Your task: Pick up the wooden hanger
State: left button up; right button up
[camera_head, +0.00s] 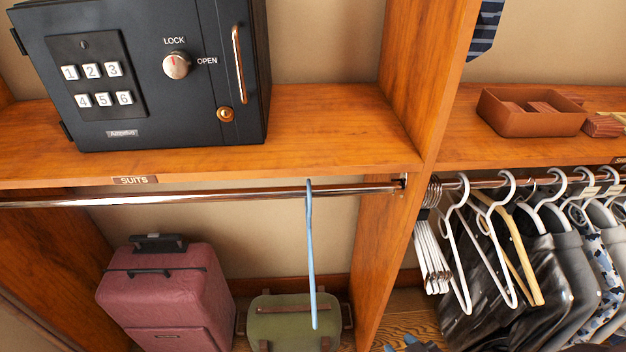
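The wooden hanger (524,258) is pale yellow-brown and hangs on the right-hand rod, seen nearly edge-on. It sits between white hangers, close beside a dark garment, and its hook is partly hidden by its neighbours. My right gripper (411,343) seems to show only as a small blue-grey part at the bottom edge, below and left of the wooden hanger and apart from it. Its fingers are too cut off to tell open from shut. My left gripper is not in view.
White hangers (457,250) and several garments (570,285) crowd the right rod. A wooden upright (395,235) divides it from the left rod (200,196), where a blue hanger (311,255) hangs alone. A safe (150,75), maroon suitcase (165,290) and green case (290,325) stand left.

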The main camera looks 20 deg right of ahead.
aim_at(538, 297)
jog(key=k+l, duration=0.2)
jog(key=k+l+z, duration=0.15)
jog(key=z, duration=1.4)
